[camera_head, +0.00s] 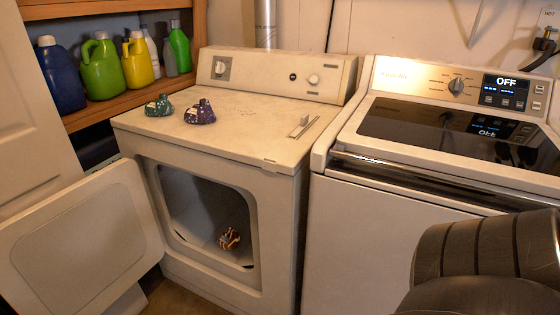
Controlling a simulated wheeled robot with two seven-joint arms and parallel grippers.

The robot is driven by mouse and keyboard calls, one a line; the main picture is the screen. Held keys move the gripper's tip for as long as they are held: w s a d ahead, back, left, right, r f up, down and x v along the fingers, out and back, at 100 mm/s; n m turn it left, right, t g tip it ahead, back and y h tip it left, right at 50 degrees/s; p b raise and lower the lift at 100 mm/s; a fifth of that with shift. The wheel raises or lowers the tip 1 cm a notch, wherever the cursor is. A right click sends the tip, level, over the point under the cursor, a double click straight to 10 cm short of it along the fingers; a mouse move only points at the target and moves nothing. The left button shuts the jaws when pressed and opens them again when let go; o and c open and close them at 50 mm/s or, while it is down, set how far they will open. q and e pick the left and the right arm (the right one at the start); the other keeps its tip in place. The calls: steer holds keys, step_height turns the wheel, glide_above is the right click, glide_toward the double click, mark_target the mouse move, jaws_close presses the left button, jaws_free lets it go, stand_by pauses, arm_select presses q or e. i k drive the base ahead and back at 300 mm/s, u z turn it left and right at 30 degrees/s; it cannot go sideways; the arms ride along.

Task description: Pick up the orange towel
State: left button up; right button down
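A small crumpled orange towel with light and dark stripes (229,238) lies on the floor of the open dryer's drum (205,205), toward the right side of the opening. The dryer door (85,240) is swung wide open to the left. Neither gripper shows in the head view. A dark rounded part, probably my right arm, fills the lower right corner and is apart from the towel.
A green cloth (159,106) and a purple cloth (200,112) lie on the dryer top (245,125). A washer (440,135) stands close on the right. A wooden shelf (125,98) with several detergent bottles is at the upper left.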

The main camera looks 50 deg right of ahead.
mark_target(229, 240)
steer(key=z, duration=0.45)
steer(key=i, duration=1.9)
steer(key=z, duration=2.55)
